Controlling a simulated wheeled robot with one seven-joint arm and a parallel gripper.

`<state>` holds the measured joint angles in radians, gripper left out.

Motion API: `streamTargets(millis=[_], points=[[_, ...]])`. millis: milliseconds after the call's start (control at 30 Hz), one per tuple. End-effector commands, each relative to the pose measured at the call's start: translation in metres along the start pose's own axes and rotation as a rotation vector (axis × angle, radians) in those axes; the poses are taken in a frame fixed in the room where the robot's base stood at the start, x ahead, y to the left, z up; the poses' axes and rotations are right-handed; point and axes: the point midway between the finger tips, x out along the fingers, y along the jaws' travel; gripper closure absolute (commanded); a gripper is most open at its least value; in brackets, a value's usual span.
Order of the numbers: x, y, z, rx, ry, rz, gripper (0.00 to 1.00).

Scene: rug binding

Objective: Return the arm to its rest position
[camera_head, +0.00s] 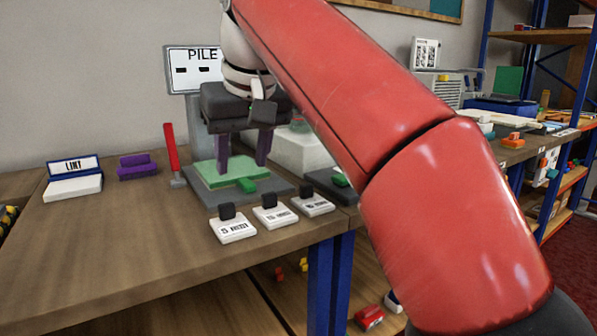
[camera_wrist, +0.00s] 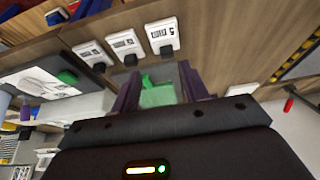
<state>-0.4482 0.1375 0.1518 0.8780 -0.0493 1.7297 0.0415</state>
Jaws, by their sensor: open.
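My red arm crosses the head view from lower right to upper middle. My gripper (camera_head: 240,150) points down with its two purple fingers apart, above the green pad on the grey base plate (camera_head: 265,187) of the PILE stand. It also shows in the wrist view (camera_wrist: 160,85), with nothing held between its fingers. The green pad (camera_head: 208,173) lies partly behind the fingers, with a small green block (camera_head: 247,185) at its front edge. I cannot tell whether the fingertips touch the pad.
Three white labelled blocks with dark knobs (camera_head: 232,228) line the table's front. The PILE sign (camera_head: 197,60), a red upright bar (camera_head: 171,150), a purple block (camera_head: 137,166) and a LINT holder (camera_head: 73,180) stand left. The table's front left is clear. Shelving (camera_head: 550,120) stands right.

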Motion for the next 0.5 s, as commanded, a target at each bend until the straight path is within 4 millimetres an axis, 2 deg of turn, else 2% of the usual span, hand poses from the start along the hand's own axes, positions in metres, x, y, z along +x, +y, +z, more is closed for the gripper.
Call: streamTargets(millis=[267, 500], points=[[0.006, 0.019, 0.019, 0.039, 0.006, 0.030, 0.55], [0.018, 0.044, 0.053, 0.097, 0.016, 0.070, 0.55]])
